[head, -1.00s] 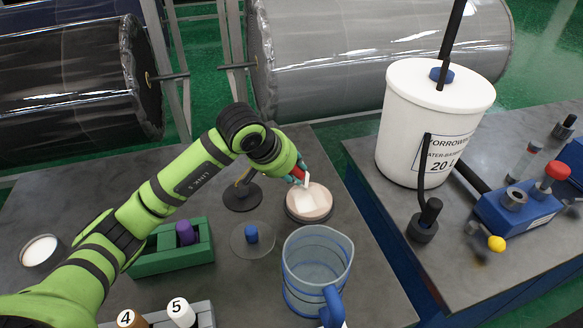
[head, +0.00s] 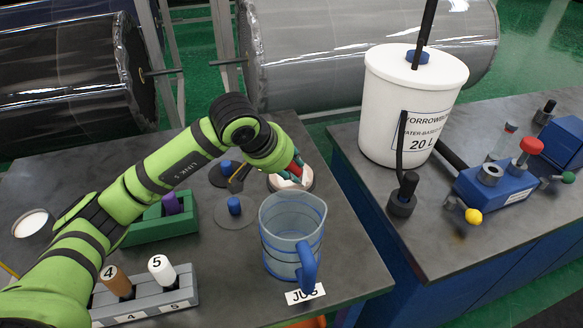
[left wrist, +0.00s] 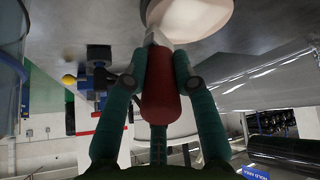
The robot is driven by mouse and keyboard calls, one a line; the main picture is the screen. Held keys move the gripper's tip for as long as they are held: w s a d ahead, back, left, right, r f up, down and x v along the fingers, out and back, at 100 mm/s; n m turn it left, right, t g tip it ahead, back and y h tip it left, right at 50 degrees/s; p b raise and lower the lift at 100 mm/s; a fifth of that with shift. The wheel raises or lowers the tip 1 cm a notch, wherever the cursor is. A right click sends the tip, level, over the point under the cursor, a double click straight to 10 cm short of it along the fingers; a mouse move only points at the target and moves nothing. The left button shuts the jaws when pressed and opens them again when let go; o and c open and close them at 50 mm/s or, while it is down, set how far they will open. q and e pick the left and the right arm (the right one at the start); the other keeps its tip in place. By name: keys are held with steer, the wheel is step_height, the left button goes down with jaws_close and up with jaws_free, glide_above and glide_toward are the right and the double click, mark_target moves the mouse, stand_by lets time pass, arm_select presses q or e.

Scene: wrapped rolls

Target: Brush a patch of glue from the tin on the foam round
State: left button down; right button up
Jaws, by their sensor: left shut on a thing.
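My left gripper (head: 294,172) is shut on a brush with a red handle (left wrist: 160,95) and a pale tip. The left wrist view shows the brush between the two green fingers, its tip pointing at the foam round (left wrist: 190,14). In the head view the pale foam round (head: 302,184) lies behind the jug, partly hidden by the gripper and brush. I cannot tell whether the tip touches it. A tin (head: 17,232) with white contents stands at the table's far left. My right gripper is not in view.
A clear jug (head: 283,262) with a blue handle stands in front of the round. A white bucket (head: 400,110) stands on the right-hand table.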

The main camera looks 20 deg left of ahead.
arm_select(q)
step_height(320, 180, up, 3)
steer(key=shift+s+f+p, duration=0.1)
steer(key=shift+s+p, duration=0.05)
steer(key=shift+p, duration=0.4)
steer(key=shift+w+a+r+p, duration=0.1)
steer(key=shift+w+r+p, duration=0.2)
steer(key=shift+r, duration=0.65)
steer(key=shift+s+r+p, duration=0.15)
steer(key=shift+r+p, duration=0.45)
steer(key=shift+r, duration=0.25)
steer(key=shift+r+p, duration=0.35)
steer(key=shift+r, duration=0.5)
